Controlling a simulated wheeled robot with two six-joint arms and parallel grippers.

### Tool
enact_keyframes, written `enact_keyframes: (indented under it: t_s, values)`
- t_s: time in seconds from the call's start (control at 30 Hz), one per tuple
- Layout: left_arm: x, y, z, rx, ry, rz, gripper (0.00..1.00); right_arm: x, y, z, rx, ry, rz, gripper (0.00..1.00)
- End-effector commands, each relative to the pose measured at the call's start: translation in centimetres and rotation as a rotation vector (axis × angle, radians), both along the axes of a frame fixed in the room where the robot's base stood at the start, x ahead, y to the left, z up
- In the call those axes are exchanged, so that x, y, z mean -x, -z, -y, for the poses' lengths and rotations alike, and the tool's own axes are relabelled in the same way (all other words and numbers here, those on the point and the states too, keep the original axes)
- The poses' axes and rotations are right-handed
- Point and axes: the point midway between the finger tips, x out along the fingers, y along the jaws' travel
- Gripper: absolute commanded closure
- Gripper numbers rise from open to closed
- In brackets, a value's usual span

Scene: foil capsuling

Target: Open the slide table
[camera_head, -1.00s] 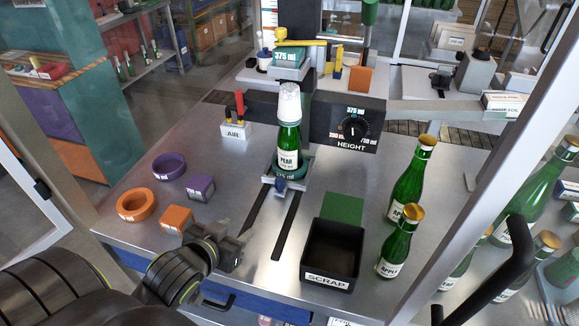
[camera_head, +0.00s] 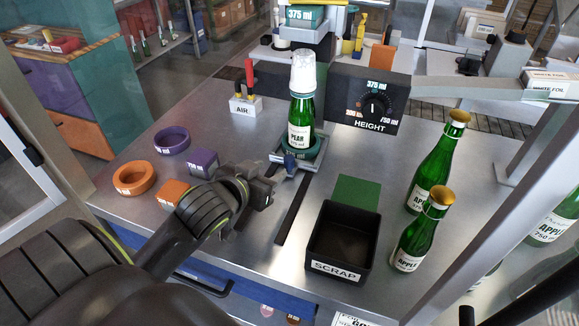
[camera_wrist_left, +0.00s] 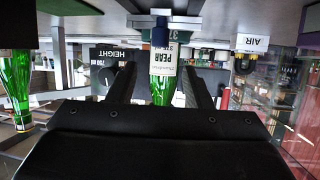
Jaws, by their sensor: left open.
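The slide table (camera_head: 312,165) is a small metal plate on the bench, at the head of two dark slots. It carries a green ring holder (camera_head: 316,150) and a blue knob (camera_head: 290,162) at its front. A green PEAR bottle (camera_head: 298,134) stands upright in the holder with a white cap over its neck. My left gripper (camera_head: 268,186) is open and empty, just in front of the knob and a little left. In the left wrist view, which is upside down, the knob (camera_wrist_left: 160,36) and bottle (camera_wrist_left: 162,72) show between the fingers, apart from them. My right gripper is not in view.
A black SCRAP bin (camera_head: 342,240) stands right of the slots, with two APPLE bottles beyond it. Orange and purple rings and blocks lie left of my left gripper. The HEIGHT dial box (camera_head: 365,100) and AIR block (camera_head: 245,104) stand behind.

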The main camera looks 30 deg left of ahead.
Motion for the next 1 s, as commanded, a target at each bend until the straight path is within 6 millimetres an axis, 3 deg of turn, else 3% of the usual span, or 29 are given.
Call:
enact_keyframes:
  t_s: [0.1,0.5,0.7,1.0]
  values:
    - [-2.7,1.3,-0.2,0.003,-0.002,0.000,0.55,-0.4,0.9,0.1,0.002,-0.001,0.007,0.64]
    - [-8.5,3.5,-0.8,0.002,-0.003,-0.003,0.55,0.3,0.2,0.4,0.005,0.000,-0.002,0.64]
    - [-9.9,4.1,-0.9,0.002,-0.003,-0.003,0.55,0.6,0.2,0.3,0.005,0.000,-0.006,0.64]
    - [-10.2,4.2,-0.9,0.002,-0.002,-0.001,0.55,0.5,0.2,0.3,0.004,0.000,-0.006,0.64]
